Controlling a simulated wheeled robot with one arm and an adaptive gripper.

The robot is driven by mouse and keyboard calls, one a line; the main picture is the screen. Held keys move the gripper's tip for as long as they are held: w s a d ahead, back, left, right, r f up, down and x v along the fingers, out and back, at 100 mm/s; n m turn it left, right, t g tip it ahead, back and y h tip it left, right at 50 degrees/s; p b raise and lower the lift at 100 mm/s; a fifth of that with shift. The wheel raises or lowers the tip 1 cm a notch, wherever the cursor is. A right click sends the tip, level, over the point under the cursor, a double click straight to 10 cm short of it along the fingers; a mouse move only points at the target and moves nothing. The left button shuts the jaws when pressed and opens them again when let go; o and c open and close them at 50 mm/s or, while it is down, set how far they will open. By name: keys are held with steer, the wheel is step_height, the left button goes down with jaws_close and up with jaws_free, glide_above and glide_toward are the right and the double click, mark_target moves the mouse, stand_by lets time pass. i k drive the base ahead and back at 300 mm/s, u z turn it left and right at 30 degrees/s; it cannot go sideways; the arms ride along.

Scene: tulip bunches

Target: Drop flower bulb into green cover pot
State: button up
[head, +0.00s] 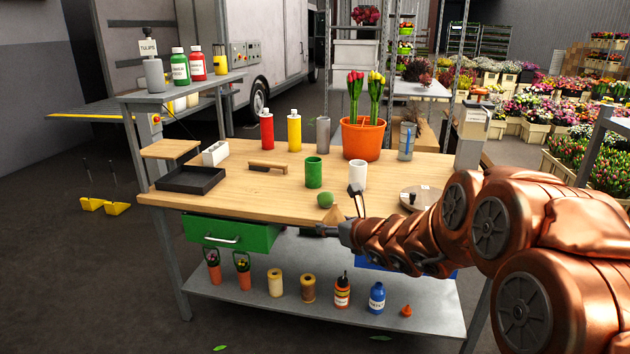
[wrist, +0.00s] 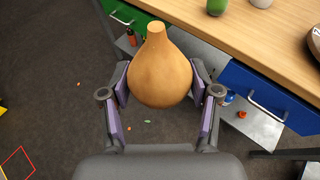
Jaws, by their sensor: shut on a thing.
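A tan, onion-shaped flower bulb (wrist: 160,78) with a narrow neck is held between the two fingers of my gripper (wrist: 160,92). In the head view the bulb (head: 333,214) shows partly, with my gripper (head: 343,219) at the table's front edge. In the wrist view the bulb hangs in front of the table edge, over the floor and lower shelf. The green cover pot (head: 313,172) stands upright on the tabletop, farther back and slightly left of the bulb. Its inside cannot be seen well.
A green round object (head: 325,199) lies near the table's front edge, between bulb and pot. A white pot (head: 357,175) stands right of the green pot. An orange pot of tulips (head: 362,138) is behind. A black tray (head: 191,179) lies left.

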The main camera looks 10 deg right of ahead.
mark_target(312, 187)
steer(key=u, duration=0.7)
steer(key=i, duration=2)
steer(key=z, duration=0.7)
